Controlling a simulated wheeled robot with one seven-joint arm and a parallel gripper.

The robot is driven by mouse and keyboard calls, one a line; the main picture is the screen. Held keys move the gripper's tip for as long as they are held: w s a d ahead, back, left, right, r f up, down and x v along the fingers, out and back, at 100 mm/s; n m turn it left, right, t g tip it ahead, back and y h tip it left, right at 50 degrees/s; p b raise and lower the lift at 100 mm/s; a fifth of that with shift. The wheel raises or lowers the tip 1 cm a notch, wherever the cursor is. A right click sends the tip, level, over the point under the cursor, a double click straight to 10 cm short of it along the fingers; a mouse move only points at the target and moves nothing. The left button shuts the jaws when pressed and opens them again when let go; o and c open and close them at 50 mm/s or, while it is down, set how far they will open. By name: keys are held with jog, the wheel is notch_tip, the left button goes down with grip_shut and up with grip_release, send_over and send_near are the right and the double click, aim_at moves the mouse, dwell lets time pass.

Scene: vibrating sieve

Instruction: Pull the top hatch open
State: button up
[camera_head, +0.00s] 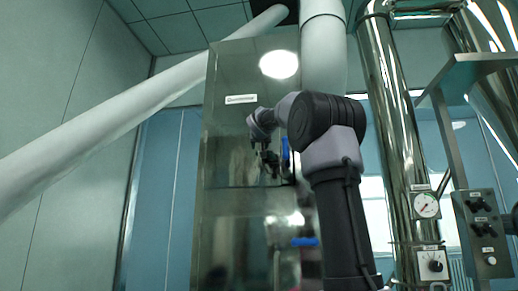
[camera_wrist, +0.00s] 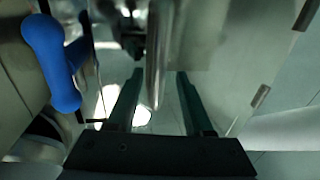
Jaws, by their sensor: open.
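The tall metal cabinet has a shiny upper front panel (camera_head: 228,125) with a small white label; this appears to be the top hatch, and it looks closed. A blue handle (camera_head: 285,152) is at the right side of the panel, partly hidden by my arm. A blue handle also shows large at the left of the wrist view (camera_wrist: 50,62), outside my fingers. My gripper (camera_head: 268,163) is in front of the panel, left of the blue handle. In the wrist view my gripper (camera_wrist: 158,75) is open, with a shiny metal bar (camera_wrist: 154,50) showing between its fingers. Contact cannot be told.
A second blue handle (camera_head: 304,242) sits lower on the cabinet. A thick white pipe (camera_head: 120,120) slants across the left. A steel column with a gauge (camera_head: 426,206) and a control box (camera_head: 482,226) stand at the right.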

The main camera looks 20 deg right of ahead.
jog(key=shift+x, duration=1.15)
grip_shut()
dwell(0.6)
